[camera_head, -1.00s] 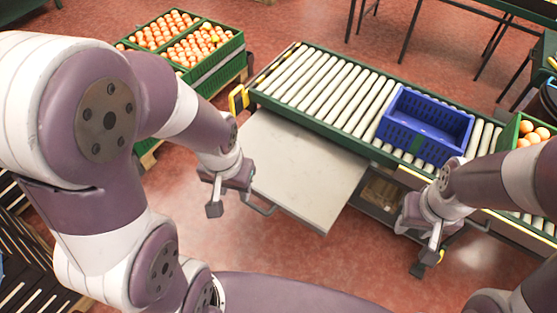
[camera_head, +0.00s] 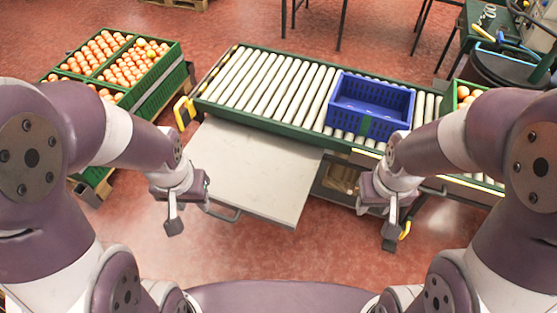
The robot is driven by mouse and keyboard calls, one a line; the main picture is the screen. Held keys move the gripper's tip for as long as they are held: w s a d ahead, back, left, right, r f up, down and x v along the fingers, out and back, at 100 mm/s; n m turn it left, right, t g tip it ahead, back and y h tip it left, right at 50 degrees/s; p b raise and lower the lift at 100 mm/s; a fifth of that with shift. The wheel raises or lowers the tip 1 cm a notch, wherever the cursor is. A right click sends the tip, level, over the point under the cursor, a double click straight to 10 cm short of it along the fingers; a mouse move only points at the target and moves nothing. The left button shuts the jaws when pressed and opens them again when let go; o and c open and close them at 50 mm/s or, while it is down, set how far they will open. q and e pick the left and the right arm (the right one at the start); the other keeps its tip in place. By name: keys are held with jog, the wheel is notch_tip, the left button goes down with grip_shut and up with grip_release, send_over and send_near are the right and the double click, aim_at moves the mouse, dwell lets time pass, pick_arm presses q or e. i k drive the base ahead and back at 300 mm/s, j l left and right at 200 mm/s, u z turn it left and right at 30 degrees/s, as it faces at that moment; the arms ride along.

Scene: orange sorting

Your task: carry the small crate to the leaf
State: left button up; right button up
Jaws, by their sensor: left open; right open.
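The small crate (camera_head: 345,120) is blue, open-topped and appears empty. It sits upright on the right part of the roller conveyor (camera_head: 212,104). The leaf (camera_head: 255,170) is a flat pale grey panel joined to the conveyor's near side, and its visible surface is bare. My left gripper (camera_head: 188,208) is open and empty, in front of the leaf's left edge. My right gripper (camera_head: 392,218) is open and empty, on the near side of the conveyor, below the crate in the picture. Neither gripper touches the crate. My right forearm comes close to the crate's lower right corner in the picture.
Green crates (camera_head: 160,80) full of oranges stand at the left of the conveyor. Another green crate with oranges (camera_head: 466,93) is partly hidden behind my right arm. A dark round bin (camera_head: 492,68) stands at the back right. The rollers left of the blue crate are clear.

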aim_at(242, 169)
jog(key=i+l, duration=0.6)
jog(key=l, duration=0.2)
jog(key=i+l, duration=0.6)
jog(key=l, duration=0.15)
jog(key=l+z, duration=0.05)
